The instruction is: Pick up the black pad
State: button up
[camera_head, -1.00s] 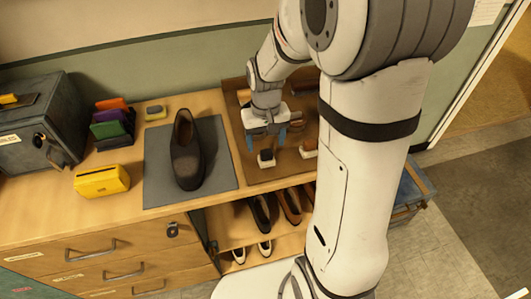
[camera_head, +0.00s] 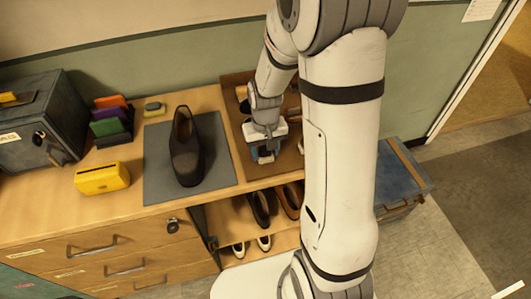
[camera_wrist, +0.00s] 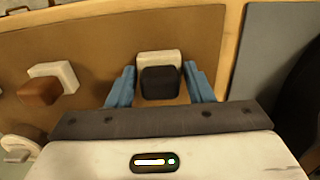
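The black pad (camera_wrist: 160,82), a small dark block with a white part behind it in the wrist view, is in a brown tray (camera_wrist: 100,40). My gripper (camera_wrist: 160,86) is open, with one blue finger on each side of the pad and a small gap on both sides. In the head view my gripper (camera_head: 265,153) is low over the tray (camera_head: 237,98), and it mostly hides the pad there. Whether the fingertips reach below the pad's top, I cannot tell.
A brown and white pad (camera_wrist: 47,86) lies left of the black one in the wrist view. A dark shoe (camera_head: 186,150) stands on a grey mat (camera_head: 220,165) beside the tray. A yellow box (camera_head: 102,178) is further left.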

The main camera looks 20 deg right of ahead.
aim_at(265, 147)
jog(key=c, duration=0.6)
jog(key=shift+r, duration=0.1)
notch_tip(265, 147, up, 10)
jog(key=shift+f+b, duration=0.1)
jog(key=shift+b, duration=0.2)
jog(key=o, duration=0.4)
jog(key=shift+c, duration=1.5)
